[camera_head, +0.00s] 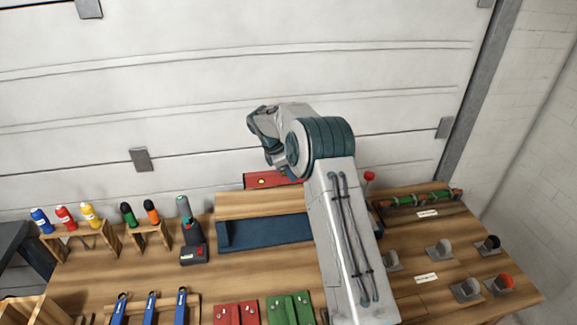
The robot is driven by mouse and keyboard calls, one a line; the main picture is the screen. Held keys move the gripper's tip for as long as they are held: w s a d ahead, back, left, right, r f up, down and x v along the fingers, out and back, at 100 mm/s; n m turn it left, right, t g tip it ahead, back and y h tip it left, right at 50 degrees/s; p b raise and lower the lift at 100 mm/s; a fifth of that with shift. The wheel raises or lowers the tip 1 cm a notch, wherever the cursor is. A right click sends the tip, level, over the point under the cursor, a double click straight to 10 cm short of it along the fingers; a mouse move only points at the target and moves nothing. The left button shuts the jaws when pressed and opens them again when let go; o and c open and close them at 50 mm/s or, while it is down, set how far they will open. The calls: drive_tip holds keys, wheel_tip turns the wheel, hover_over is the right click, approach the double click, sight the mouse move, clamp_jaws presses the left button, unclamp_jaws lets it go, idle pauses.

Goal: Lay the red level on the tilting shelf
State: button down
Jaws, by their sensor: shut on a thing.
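The red level (258,181) shows at the back of the bench, against the pale garage door. It is a red bar with a small yellow vial, and its right part is hidden behind my arm. My gripper (277,166) is at its upper edge, pointing down, and is shut on it; the fingertips are mostly hidden. In front of the level is a raised wooden board (262,205). Before that lies a long dark blue shelf (265,232) with a raised left end, which looks like the tilting shelf. It is empty where visible; its right end is hidden by my arm.
A cordless tool (190,235) stands just left of the blue shelf. Bottles (66,217) and screwdrivers (151,212) stand in racks farther left. Red (236,314) and green (290,307) blocks are in front. A red knob (369,176) and several holders (440,250) are right.

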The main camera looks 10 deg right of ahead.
sight(287, 182)
drive_tip(key=shift+s+a+f, duration=0.1)
drive_tip(key=shift+s+f, duration=0.05)
drive_tip(key=shift+f, duration=2.35)
drive_tip(key=shift+f+b, duration=0.3)
drive_tip(key=shift+f, duration=0.2)
drive_tip(key=c, duration=0.9)
unclamp_jaws()
drive_tip(key=shift+r+p, duration=0.3)
drive_tip(key=shift+r, duration=3.2)
